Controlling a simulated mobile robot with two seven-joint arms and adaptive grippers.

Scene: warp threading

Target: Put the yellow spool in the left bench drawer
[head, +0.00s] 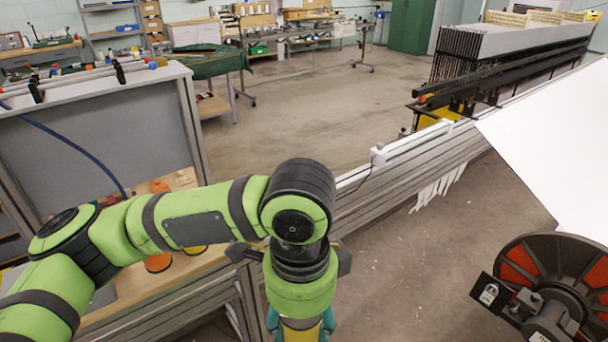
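My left arm comes in from the left across the bench, and its wrist points down. My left gripper (300,334) is at the bottom edge, seen from above. Only its teal upper parts show, and the fingertips are cut off, so I cannot tell whether it is open. A pale yellowish part shows between the teal parts; I cannot tell what it is. On the bench (125,298), a yellow object (196,249) lies partly hidden behind my arm, perhaps the spool. An orange round object (158,263) is beside it. No bench drawer can be made out. My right gripper is out of view.
A grey panel (95,140) stands at the back of the bench. A long metal rail (415,165) runs to the right behind my wrist. A large black-and-orange reel (560,285) and a white sheet (555,135) are at the right. Open floor (420,260) lies between.

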